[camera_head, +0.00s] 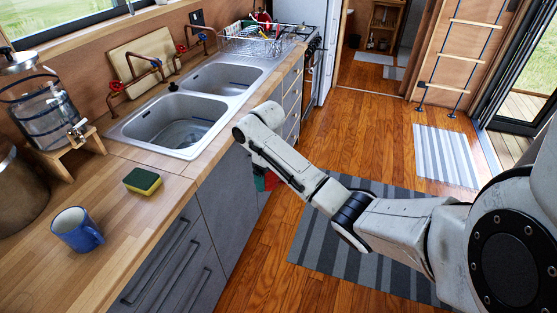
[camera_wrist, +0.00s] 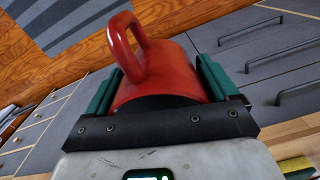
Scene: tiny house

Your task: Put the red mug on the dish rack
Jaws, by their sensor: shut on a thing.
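The red mug (camera_wrist: 165,72) fills the middle of the wrist view, with its handle toward the upper left. My gripper (camera_wrist: 155,88) is shut on it, with a green finger pad on each side of its body. In the head view my arm hides most of the mug and the gripper; a bit of red and green (camera_head: 266,180) shows beside the counter front, below the counter top. The dish rack (camera_head: 250,42) stands on the counter beyond the sinks, with several items in it.
A double sink (camera_head: 185,118) lies between the near counter and the rack. A blue mug (camera_head: 77,230), a sponge (camera_head: 142,181) and a water dispenser (camera_head: 40,105) stand on the near counter. Pipe taps (camera_head: 135,80) rise behind the sink. The floor to the right is open.

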